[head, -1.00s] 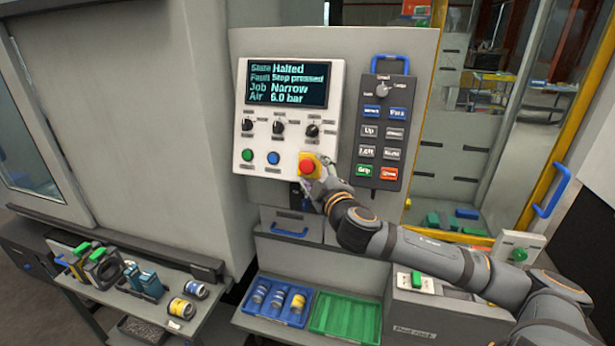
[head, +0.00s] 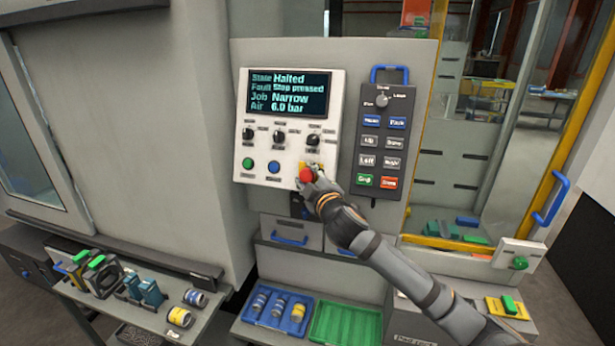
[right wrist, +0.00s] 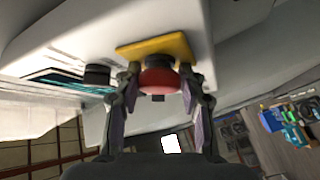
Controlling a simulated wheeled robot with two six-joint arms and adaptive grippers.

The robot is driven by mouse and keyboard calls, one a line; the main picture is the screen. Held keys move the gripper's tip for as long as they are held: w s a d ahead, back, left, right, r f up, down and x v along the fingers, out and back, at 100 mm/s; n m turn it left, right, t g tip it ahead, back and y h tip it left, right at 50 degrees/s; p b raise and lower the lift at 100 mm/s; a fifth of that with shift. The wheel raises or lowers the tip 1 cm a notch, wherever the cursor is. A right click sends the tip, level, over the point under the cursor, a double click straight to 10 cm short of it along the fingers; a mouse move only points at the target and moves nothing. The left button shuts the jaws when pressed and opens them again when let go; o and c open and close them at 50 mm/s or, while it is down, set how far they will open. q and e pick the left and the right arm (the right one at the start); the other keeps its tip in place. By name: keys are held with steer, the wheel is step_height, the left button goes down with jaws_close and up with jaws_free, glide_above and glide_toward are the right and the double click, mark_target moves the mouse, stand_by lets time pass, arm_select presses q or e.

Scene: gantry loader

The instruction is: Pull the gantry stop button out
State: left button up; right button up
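The gantry stop button (head: 306,174) is a red mushroom head on a yellow plate at the lower right corner of the white control panel (head: 262,181). The panel's screen (head: 290,93) reads State Halted, Fault Stop pressed, Job Narrow, Air 6.0 bar. My right gripper (head: 310,182) is at the button. In the right wrist view the red button (right wrist: 158,80) sits between the two fingertips of that gripper (right wrist: 160,85), one on each side. Whether both fingers touch it is hard to tell. My left gripper is not in view.
A grey pendant (head: 382,140) with several buttons hangs right of the panel. Below are a blue tray (head: 262,318) with cans and a green tray (head: 345,322). A shelf with parts (head: 150,318) stands at the lower left. A yellow-framed door (head: 560,150) is at the right.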

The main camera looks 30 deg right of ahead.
jaws_close()
steer(key=shift+s+a+r+p, duration=0.1)
steer(key=shift+s+a+p, duration=0.1)
steer(key=shift+p, duration=0.1)
steer(key=shift+a, duration=0.15)
steer(key=shift+o, duration=1)
jaws_free()
steer(key=o, duration=0.4)
steer(key=shift+s, duration=0.15)
steer(key=shift+a+r, duration=0.1)
